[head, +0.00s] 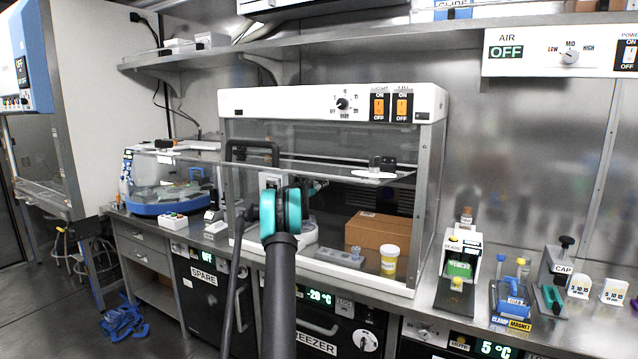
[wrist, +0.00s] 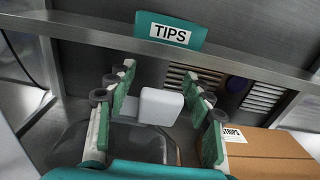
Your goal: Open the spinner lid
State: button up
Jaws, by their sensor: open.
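A white rounded device (head: 303,240), which looks like the spinner, stands inside the clear-fronted hood, largely hidden by my arm. In the wrist view a smoky see-through lid (wrist: 105,145) lies below the fingers, with a white block-like tab (wrist: 160,106) at its far edge. The lid looks closed, though its hinge is hidden. My gripper (wrist: 158,78) is open, with teal-padded fingers on either side of the tab. I cannot tell whether they touch it. In the head view the gripper (head: 316,187) shows only partly behind my teal arm joint.
A brown cardboard box (head: 377,237) stands right of the device and shows in the wrist view (wrist: 268,155). A yellow-labelled jar (head: 389,262) and a grey rack (head: 343,257) sit before it. A teal TIPS box (wrist: 170,32) rests behind a metal bar (wrist: 245,66). The hood's glass sash (head: 330,170) crosses above.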

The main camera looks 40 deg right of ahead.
jog(key=shift+w+d, duration=0.1)
jog(key=shift+d, duration=0.25)
jog(key=shift+c, duration=0.4)
grip_shut()
